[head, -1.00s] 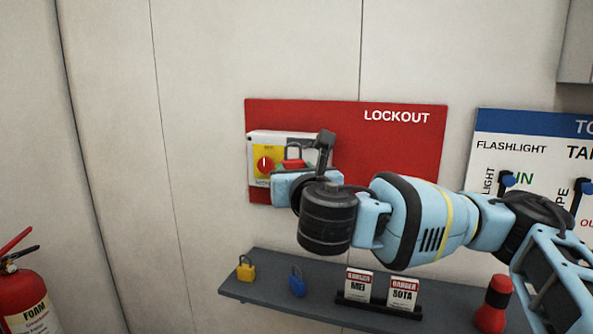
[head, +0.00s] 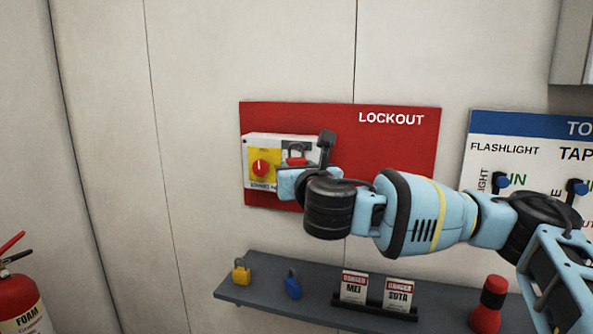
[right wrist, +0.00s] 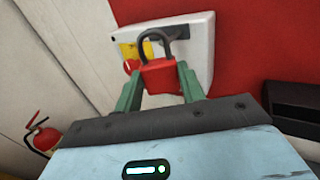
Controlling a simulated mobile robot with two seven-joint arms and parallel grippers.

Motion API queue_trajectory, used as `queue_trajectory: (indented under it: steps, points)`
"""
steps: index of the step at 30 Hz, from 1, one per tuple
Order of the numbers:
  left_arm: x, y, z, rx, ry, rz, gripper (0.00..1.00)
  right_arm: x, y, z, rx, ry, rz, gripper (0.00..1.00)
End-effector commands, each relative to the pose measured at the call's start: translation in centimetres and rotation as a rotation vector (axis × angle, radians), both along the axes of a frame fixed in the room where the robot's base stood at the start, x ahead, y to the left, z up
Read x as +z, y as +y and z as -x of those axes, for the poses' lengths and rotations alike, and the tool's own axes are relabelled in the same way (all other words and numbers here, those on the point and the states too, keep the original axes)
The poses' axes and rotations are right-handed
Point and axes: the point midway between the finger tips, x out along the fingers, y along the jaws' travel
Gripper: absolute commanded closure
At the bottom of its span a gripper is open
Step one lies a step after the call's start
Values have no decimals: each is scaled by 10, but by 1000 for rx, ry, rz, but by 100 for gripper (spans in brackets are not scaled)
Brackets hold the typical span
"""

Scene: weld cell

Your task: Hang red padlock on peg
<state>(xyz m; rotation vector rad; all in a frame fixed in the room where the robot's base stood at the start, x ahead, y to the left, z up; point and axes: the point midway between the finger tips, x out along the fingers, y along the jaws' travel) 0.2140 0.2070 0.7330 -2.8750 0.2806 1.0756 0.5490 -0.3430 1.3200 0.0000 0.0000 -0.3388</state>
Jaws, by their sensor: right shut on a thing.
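My right gripper (right wrist: 161,82) is shut on the red padlock (right wrist: 162,74), with a green finger on each side of its body. The padlock is upright, shackle up, and also shows in the head view (head: 297,161) at the front of the white lockout box (head: 250,148). In the right wrist view the shackle overlaps a dark grey part (right wrist: 176,33) on the box face. I cannot tell whether that part is the peg, or whether the shackle is around it or only in front of it. My left gripper is not in view.
The box has a red knob (head: 261,168) on a yellow plate and is on the red LOCKOUT board (head: 390,155). Below, a grey shelf (head: 240,293) holds a yellow padlock (head: 241,271), a blue padlock (head: 293,284), danger tags (head: 354,287) and a red-and-black flashlight (head: 489,305).

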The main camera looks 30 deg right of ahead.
Motion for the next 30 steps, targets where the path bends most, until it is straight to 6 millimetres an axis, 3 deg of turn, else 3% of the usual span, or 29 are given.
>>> queue_trajectory:
  steps: [30]
  points:
    - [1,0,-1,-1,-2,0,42,-11,-32,-27,0,-1,0,89]
